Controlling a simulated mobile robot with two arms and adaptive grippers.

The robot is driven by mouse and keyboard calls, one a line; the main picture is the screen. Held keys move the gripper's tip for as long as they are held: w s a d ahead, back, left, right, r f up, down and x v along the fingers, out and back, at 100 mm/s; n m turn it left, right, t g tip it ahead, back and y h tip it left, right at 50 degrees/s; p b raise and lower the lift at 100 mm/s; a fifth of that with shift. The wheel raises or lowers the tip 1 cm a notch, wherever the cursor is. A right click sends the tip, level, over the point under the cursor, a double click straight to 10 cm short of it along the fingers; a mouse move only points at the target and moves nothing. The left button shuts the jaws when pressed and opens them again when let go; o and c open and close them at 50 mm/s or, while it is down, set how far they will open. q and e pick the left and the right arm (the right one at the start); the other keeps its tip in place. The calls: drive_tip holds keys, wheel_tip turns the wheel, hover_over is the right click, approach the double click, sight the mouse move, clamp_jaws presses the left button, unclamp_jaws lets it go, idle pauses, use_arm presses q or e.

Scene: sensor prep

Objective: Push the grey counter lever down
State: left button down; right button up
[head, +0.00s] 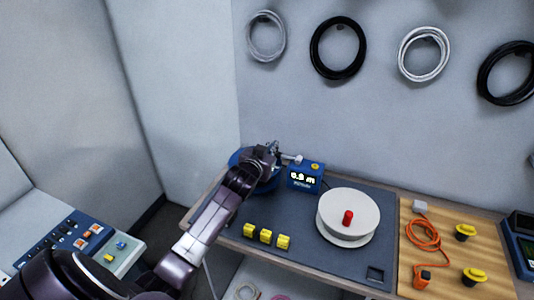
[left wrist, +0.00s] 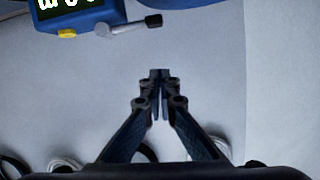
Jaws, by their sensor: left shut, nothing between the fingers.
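The blue counter box (head: 304,177) with a lit display stands at the back of the dark bench mat. Its grey lever (head: 291,158) sticks out to the left from the box's top. In the left wrist view the lever (left wrist: 127,27) shows as a grey rod with a black tip, beside the counter box (left wrist: 72,14). My left gripper (head: 273,147) is shut and empty, close to the lever's left end in the head view. In the left wrist view the fingertips (left wrist: 159,73) appear apart from the lever. My right gripper is not in view.
A blue round reel (head: 240,157) is partly hidden behind my left arm. A white spool with a red knob (head: 339,226) stands right of the counter. Several yellow blocks (head: 265,236) line the mat's front. Coiled cables (head: 338,48) hang on the wall.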

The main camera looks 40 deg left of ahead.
use_arm(q)
drive_tip(key=b+v, duration=0.1)
drive_tip(key=v, duration=0.4)
drive_tip(key=shift+s, duration=0.2)
idle(0.3)
